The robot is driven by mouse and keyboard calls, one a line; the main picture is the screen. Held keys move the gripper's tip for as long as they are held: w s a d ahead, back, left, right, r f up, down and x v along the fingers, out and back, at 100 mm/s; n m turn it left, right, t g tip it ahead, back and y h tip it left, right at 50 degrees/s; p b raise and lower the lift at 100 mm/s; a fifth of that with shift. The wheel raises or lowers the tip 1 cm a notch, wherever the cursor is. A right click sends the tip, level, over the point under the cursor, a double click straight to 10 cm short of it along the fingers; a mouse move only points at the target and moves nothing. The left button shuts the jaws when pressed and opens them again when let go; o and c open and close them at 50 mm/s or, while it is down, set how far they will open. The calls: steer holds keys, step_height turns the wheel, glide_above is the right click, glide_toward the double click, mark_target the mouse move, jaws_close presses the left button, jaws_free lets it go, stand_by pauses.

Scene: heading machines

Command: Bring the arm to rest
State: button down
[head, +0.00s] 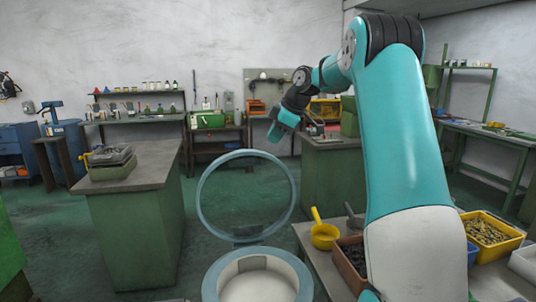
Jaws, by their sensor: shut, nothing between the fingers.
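My teal arm (400,130) rises at the right of the head view and bends over at its top. From there it reaches away to the left, and its wrist hangs down near the middle of the picture. My gripper (275,134) is at the end of the wrist, pointing down and small in the view. It is shut and holds nothing. It is in the air, apart from the benches, above and beyond a round blue ring. The ends of its fingers are too small to make out clearly.
The blue ring (204,181) stands upright behind a round, light-lined container (212,288). At right, a table (309,238) carries a yellow scoop (324,234), a brown bin (347,262) and a yellow bin (488,246). A green cabinet (140,230) stands left. Green floor (210,235) lies between.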

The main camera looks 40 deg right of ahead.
steer(key=v, duration=0.2)
steer(key=shift+s+r, duration=0.15)
steer(key=shift+r, duration=0.05)
steer(key=s+a+f+m+g+y, duration=0.1)
steer(key=s+a, duration=0.3)
steer(key=a, duration=1.1)
steer(key=s+a+f+g+y, duration=0.15)
steer(key=s+a, duration=0.25)
steer(key=a, duration=1.1)
steer(key=s+a+f+g, duration=0.1)
steer(key=s+a+f, duration=0.1)
steer(key=s, duration=0.5)
steer(key=s+a+f+m+g, duration=0.1)
steer(key=s+a+f, duration=0.2)
steer(key=s+a, duration=0.2)
steer(key=s+a+f+g, duration=0.1)
steer(key=s+a+f, duration=0.1)
steer(key=s, duration=0.7)
steer(key=shift+a+f+m+b, duration=0.3)
steer(key=shift+a+m+b, duration=0.1)
steer(key=shift+a, duration=0.45)
steer(key=shift+h, duration=0.25)
